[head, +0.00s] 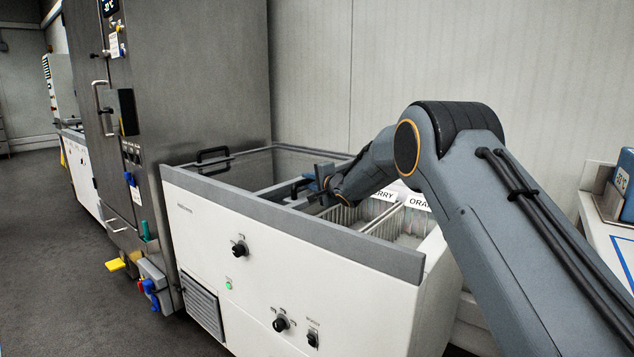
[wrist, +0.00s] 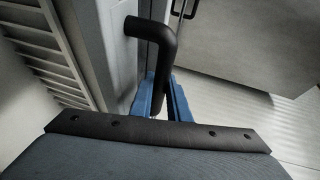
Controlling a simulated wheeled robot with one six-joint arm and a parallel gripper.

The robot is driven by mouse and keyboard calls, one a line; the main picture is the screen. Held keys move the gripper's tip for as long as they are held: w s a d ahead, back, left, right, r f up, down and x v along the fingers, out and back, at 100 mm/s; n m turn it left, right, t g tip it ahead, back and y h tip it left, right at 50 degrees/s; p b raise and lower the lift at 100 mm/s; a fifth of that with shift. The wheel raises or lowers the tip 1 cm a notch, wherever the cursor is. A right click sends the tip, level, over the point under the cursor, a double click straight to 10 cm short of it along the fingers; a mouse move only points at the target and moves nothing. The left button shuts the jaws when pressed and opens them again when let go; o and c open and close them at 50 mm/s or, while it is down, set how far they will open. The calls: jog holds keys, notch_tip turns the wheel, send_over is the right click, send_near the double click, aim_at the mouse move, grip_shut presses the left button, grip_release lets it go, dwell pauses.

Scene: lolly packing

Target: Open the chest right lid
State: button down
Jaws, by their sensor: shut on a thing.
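The chest (head: 300,270) is a white freezer with a grey rim in the head view. Its right lid (head: 282,187) lies toward the left part of the opening, and the right part of the chest is uncovered. My gripper (head: 314,190) is at the lid's black handle (head: 298,188), near the middle of the opening. In the wrist view, the blue fingers of my gripper (wrist: 163,98) are closed around the bent black handle (wrist: 157,55). My arm hides part of the lid's edge in the head view.
Bins (head: 408,222) with fruit labels show in the uncovered right part. Another black handle (head: 213,154) sits at the chest's left end. A tall steel cabinet (head: 200,80) stands to the left, and a white counter (head: 612,235) with a blue box is at right.

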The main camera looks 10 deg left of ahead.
jog(key=c, duration=1.7)
grip_release()
jog(key=shift+v, duration=3.9)
